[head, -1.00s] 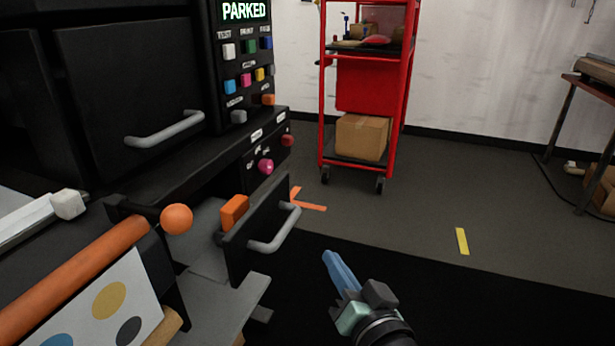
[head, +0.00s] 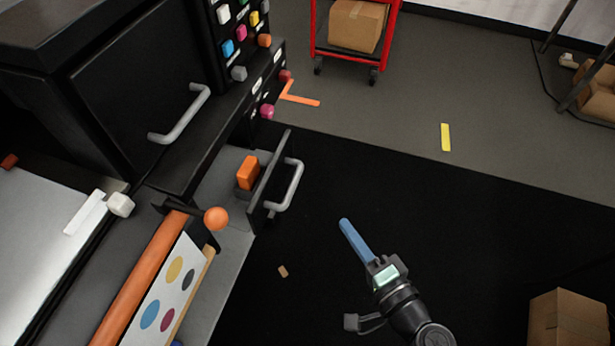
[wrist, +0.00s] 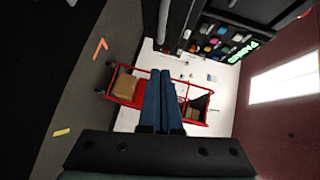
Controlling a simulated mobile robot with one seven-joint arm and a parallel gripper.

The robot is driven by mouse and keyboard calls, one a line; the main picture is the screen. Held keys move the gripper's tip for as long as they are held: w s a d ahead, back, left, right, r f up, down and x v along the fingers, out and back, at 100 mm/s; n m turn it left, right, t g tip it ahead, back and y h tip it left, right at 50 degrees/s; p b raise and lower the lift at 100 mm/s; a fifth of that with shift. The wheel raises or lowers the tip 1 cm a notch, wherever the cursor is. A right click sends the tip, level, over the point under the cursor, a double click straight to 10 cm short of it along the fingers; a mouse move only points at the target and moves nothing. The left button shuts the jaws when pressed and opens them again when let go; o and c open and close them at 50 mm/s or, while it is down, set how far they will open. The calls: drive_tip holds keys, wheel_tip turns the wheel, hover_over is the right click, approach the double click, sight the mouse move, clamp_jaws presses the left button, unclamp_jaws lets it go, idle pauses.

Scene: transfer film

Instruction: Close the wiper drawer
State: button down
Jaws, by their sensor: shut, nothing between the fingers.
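The wiper drawer (head: 268,178) sticks out from the front of the black machine, seen in the head view. It has a dark front panel with a grey bar handle (head: 289,187), and an orange block (head: 248,172) sits inside it. My gripper (head: 345,223) is to the right of the handle and apart from it, over the black floor mat. Its blue fingers are together with nothing between them. In the wrist view the shut fingers (wrist: 160,75) point toward the red cart, and the drawer cannot be made out there.
The black machine (head: 140,95) has a closed door with a grey handle and coloured buttons. An orange roller (head: 145,275) with a round orange knob (head: 216,218) lies near the drawer. A red cart (head: 350,52) stands behind. A cardboard box (head: 568,322) is at lower right. Mat is mostly clear.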

sight(252, 177)
drive_tip(key=s+a+x, duration=0.1)
drive_tip(key=a+x, duration=0.1)
drive_tip(key=x, duration=1)
drive_tip(key=shift+a+f, duration=0.3)
drive_tip(key=shift+a, duration=0.1)
drive_tip(key=w+a+b, duration=0.1)
drive_tip(key=a, duration=0.2)
drive_tip(key=w+a+b, duration=0.1)
drive_tip(key=a, duration=0.2)
drive_tip(key=w+a+b, duration=0.1)
drive_tip(key=a, duration=0.3)
drive_tip(key=shift+w+a+f, duration=0.1)
drive_tip(key=shift+w, duration=0.05)
drive_tip(key=shift+w+a+r, duration=0.15)
drive_tip(key=shift+a+r, duration=0.05)
drive_tip(key=shift+a, duration=0.25)
drive_tip(key=shift+a, duration=0.1)
